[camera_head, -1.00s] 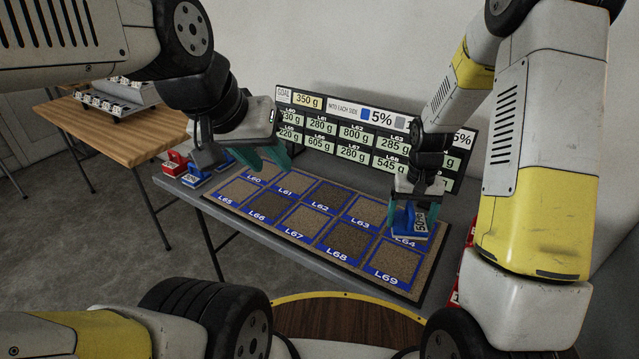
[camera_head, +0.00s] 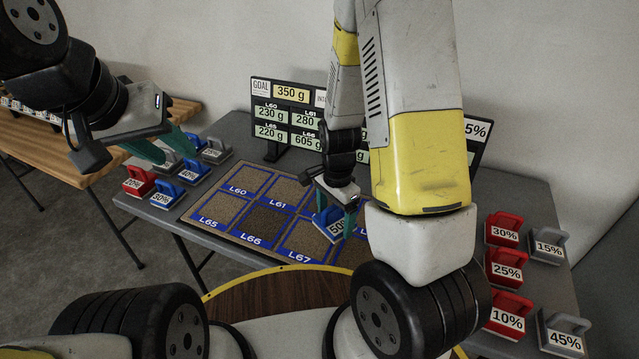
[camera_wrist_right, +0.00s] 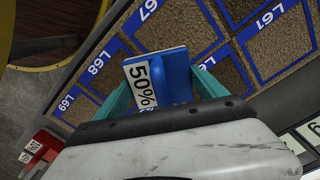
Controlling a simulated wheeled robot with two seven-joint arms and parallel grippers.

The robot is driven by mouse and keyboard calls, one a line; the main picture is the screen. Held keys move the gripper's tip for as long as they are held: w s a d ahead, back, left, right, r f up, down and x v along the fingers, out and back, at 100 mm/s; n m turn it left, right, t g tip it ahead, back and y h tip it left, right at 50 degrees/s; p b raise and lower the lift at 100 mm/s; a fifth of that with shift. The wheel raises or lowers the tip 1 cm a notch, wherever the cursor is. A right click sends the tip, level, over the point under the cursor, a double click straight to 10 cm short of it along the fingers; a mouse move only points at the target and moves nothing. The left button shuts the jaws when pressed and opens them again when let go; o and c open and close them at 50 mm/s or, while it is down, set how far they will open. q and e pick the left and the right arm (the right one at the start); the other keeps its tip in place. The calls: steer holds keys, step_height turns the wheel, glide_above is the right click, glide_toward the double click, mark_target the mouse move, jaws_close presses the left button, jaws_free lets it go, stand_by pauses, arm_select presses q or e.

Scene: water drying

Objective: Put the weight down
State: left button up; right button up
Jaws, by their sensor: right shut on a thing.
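My right gripper (camera_head: 335,218) is shut on the blue 50% weight (camera_head: 325,226), over the middle of the sample mat (camera_head: 180,217). In the right wrist view, the weight (camera_wrist_right: 178,72) sits upright between the teal fingers (camera_wrist_right: 160,92), its 50% label showing. It covers part of the mat near L67. Whether its base touches the mat, I cannot tell. My left gripper (camera_head: 163,148) is open and empty, its teal fingers apart near the table's left end. My right arm hides the right part of the mat in the head view.
Several red, blue and grey weights crowd the left end, including a red 20% weight (camera_head: 138,183). Others stand at the right, including a red 25% weight (camera_head: 507,270) and a grey 45% weight (camera_head: 568,335). A goal board (camera_head: 290,95) stands behind the mat. A wooden table (camera_head: 95,165) is at left.

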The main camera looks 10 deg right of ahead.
steer(key=s+m, duration=0.1)
steer(key=m, duration=0.1)
steer(key=shift+s+f+m, duration=0.25)
steer(key=shift+s+m, duration=0.05)
steer(key=shift+s, duration=0.1)
steer(key=shift+w+d+m, duration=0.1)
steer(key=shift+w+m, duration=0.05)
steer(key=shift+m, duration=0.15)
glide_above(330, 205)
steer(key=shift+f, duration=0.8)
steer(key=shift+w+f, duration=0.1)
steer(key=shift+f, duration=1.65)
steer(key=shift+f, duration=0.1)
